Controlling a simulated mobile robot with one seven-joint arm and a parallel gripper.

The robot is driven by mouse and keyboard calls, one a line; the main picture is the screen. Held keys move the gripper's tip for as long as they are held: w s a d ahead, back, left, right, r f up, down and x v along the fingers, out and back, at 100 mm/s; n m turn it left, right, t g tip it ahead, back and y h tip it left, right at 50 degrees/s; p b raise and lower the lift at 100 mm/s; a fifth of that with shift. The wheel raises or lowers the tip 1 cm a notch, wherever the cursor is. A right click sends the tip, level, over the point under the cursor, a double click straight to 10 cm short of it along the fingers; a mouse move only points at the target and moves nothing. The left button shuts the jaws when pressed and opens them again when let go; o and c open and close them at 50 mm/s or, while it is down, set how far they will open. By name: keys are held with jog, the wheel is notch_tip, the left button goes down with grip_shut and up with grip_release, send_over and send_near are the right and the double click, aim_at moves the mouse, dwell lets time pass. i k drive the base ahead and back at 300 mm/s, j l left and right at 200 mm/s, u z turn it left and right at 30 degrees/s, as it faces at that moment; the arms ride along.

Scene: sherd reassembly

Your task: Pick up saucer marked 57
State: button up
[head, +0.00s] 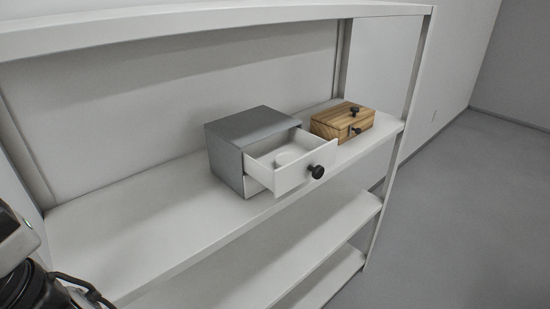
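The drawer is white with a black knob (317,172) and is pulled out toward the front right. My gripper is not in view; only dark and grey parts of my own body show at the lower left edge, well apart from the drawer.
A wooden box (342,121) with dark knobs stands to the right of the grey box, close to it. The white shelf board (150,212) is bare to the left. A top board (200,18) runs above, and an upright (409,75) stands at the right.

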aim_at(281, 159)
jog(key=j+z, duration=0.35)
jog(key=i+j+z, duration=0.4)
